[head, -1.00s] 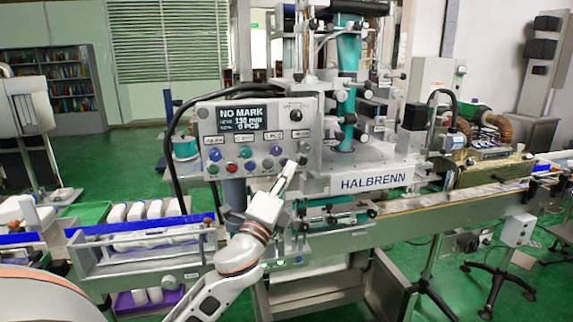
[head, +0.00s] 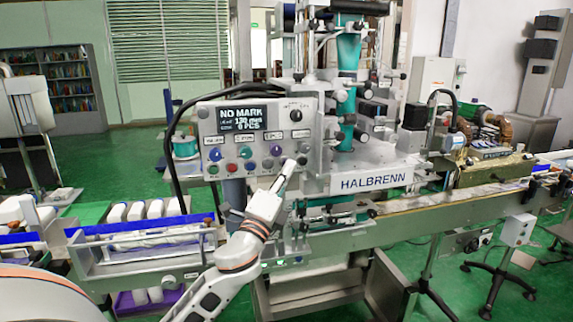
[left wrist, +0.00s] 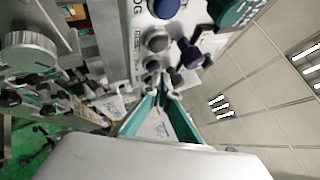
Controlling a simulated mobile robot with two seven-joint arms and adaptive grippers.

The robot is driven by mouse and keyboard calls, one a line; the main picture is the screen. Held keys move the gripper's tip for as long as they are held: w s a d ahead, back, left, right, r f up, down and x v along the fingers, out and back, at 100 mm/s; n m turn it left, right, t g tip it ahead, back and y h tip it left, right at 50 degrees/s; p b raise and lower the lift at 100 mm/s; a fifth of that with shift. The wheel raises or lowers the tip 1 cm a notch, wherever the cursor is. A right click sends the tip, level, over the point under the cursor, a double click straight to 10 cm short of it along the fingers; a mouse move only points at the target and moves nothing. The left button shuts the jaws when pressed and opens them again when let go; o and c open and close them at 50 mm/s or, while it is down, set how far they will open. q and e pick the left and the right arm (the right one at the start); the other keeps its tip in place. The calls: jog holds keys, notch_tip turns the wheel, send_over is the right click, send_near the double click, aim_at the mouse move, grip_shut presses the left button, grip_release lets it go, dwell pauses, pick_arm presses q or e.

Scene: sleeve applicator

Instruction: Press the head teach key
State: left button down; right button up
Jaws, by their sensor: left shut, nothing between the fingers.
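The control panel (head: 205,125) stands at the centre-left of the head view, with a display (head: 241,118) reading NO MARK and 0 PCS. Rows of small coloured keys lie below it, including a red key (head: 231,167). The key labels are too small to read, so I cannot tell which is the head teach key. My left gripper (head: 288,165) is shut and empty at the panel's lower right, its tips close to the keys. In the left wrist view the fingertips (left wrist: 162,82) point at dark round keys (left wrist: 152,65); contact cannot be told. My right gripper is not in view.
A tray of white items (head: 150,240) lies at lower left. A purple knob (left wrist: 190,54) and a blue key (left wrist: 164,8) sit near my fingers.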

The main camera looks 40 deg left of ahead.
pick_arm(q)
jog(key=shift+w+a, duration=0.25)
jog(key=shift+a, duration=0.05)
dwell(0.5)
dwell(0.4)
jog(key=shift+s+d, duration=0.55)
jog(key=shift+d, duration=0.1)
jog(key=s+d+p, duration=0.1)
jog(key=s+d, duration=0.2)
jog(key=shift+s+d, duration=0.1)
jog(key=shift+d, duration=0.3)
dwell(0.9)
